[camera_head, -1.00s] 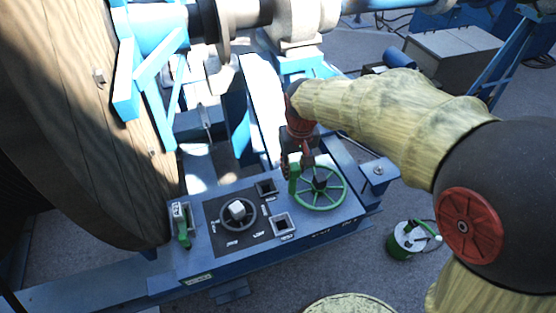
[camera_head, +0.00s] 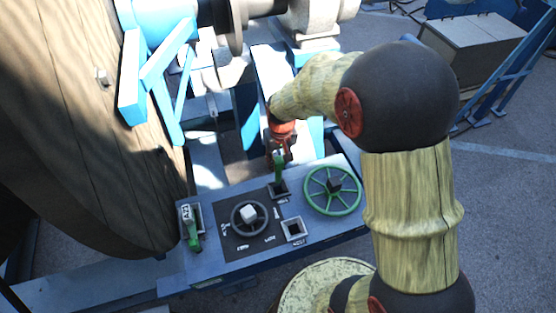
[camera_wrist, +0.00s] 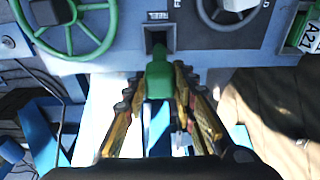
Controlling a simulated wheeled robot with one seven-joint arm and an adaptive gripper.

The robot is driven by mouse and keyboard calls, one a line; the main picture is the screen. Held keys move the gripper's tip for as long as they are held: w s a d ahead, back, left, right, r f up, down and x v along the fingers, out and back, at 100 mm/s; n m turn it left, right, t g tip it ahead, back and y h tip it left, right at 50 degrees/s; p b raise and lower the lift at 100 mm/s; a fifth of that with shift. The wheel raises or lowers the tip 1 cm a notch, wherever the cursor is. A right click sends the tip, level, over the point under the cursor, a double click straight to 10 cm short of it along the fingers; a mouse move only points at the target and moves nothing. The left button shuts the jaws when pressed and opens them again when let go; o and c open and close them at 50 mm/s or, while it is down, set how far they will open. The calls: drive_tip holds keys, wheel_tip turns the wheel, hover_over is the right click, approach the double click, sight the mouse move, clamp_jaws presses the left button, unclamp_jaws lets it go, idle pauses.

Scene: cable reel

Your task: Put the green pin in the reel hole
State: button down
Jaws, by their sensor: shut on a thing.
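The green pin (camera_head: 279,166) is upright in my gripper (camera_head: 279,150), over the square hole (camera_head: 278,190) at the back of the blue control panel. In the wrist view, the green pin (camera_wrist: 158,92) is between the fingers of my gripper (camera_wrist: 158,80), and the square hole (camera_wrist: 157,38) lies just beyond its tip. I cannot tell whether the tip is above the hole or entering it. Another square hole (camera_head: 293,229) is empty nearer the front.
A green handwheel (camera_head: 333,190) is to the right of the hole. A small dark handwheel (camera_head: 249,216) is on the panel's middle. A second green lever or pin (camera_head: 191,232), tagged A21 in the wrist view, is at the left. A large wooden reel (camera_head: 80,130) fills the left side.

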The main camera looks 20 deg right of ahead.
sight(279, 182)
drive_tip(key=shift+f+b, duration=4.15)
drive_tip(key=shift+f, duration=2.8)
drive_tip(key=c, duration=1.5)
unclamp_jaws()
drive_tip(key=shift+s, duration=0.1)
drive_tip(key=shift+o, duration=0.6)
drive_tip(key=r, duration=0.4)
drive_tip(key=s+r, duration=0.1)
drive_tip(key=r, duration=0.7)
drive_tip(key=shift+s, duration=0.2)
drive_tip(key=shift+f, duration=0.1)
drive_tip(key=shift+s, duration=0.1)
